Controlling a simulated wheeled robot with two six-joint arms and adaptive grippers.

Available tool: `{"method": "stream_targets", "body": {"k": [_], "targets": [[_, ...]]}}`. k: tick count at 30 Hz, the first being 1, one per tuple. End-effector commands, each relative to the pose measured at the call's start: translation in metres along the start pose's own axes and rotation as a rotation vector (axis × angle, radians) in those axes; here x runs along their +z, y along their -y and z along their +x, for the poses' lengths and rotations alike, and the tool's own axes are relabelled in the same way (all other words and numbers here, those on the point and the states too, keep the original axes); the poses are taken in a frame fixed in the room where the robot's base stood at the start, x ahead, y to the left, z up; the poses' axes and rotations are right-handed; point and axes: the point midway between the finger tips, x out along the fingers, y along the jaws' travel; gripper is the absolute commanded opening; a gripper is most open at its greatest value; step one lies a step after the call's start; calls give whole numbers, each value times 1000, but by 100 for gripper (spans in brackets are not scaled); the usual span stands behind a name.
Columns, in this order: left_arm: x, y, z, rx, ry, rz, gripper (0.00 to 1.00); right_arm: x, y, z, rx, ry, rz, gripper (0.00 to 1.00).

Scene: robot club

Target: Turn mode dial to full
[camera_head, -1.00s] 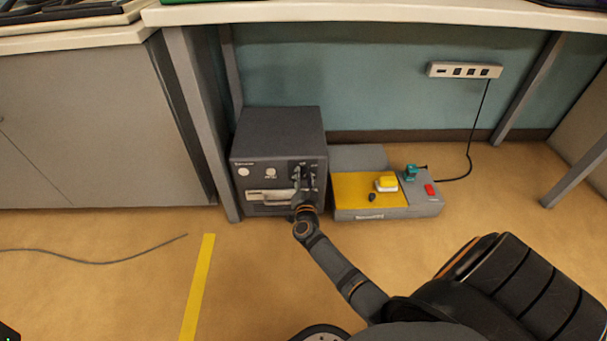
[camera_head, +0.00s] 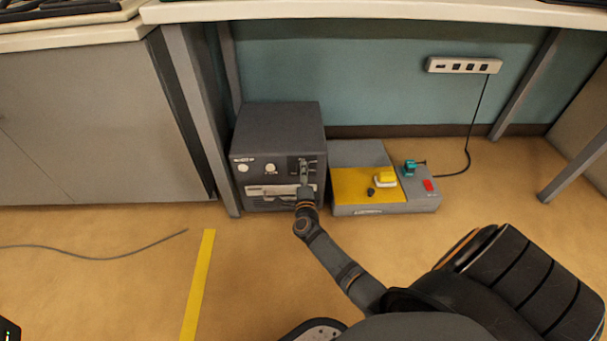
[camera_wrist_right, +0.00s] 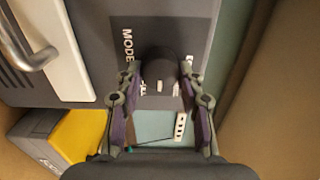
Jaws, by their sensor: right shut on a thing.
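The dark grey box-shaped unit (camera_head: 278,130) stands on the floor under the bench, with round white knobs and a pale handle on its front. My right gripper (camera_head: 306,172) is at the right part of that front. In the right wrist view, the dark round mode dial (camera_wrist_right: 159,68) sits beside the printed word MODE on the grey panel. The fingers of my right gripper (camera_wrist_right: 160,76) are shut on the dial, one on each side. The fingers and dial hide part of the markings, so the dial's setting cannot be read. My left gripper is not in view.
A grey and yellow low station (camera_head: 355,209) with a red switch stands close to the unit's right. A power strip (camera_head: 464,66) is on the back wall, with a cable hanging down. A table leg (camera_head: 196,125) is at the unit's left. The floor in front is mostly clear.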

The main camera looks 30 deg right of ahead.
Motion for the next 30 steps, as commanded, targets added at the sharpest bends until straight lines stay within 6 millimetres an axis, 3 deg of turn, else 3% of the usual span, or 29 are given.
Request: {"method": "stream_targets", "body": {"k": [15, 30], "targets": [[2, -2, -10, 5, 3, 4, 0, 0, -4, 0, 2, 1, 404, 7], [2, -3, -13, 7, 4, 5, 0, 1, -3, 0, 2, 0, 535, 7]]}}
